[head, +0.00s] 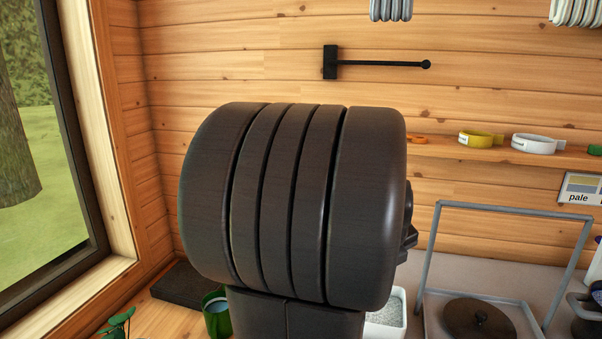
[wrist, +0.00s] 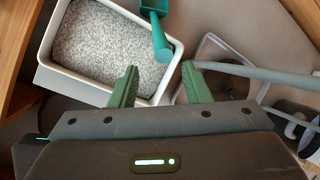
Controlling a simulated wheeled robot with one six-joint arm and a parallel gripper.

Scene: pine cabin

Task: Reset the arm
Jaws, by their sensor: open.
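My gripper (wrist: 158,88) shows in the wrist view with its two green fingers spread apart and nothing between them. It points down over the counter, above the edge of a white bin (wrist: 165,88) of grey granules. In the head view a large dark part of my arm fills the middle and hides what lies behind it. My gripper does not show in the head view.
A green scoop (wrist: 155,8) lies at the bin's right rim. A grey frame (head: 481,206) with a dark round lid (head: 478,320) stands on the right. A green cup (head: 217,318) is at lower left. A wall shelf (head: 500,154) holds tape rolls. A black rod (head: 380,64) juts from the wall.

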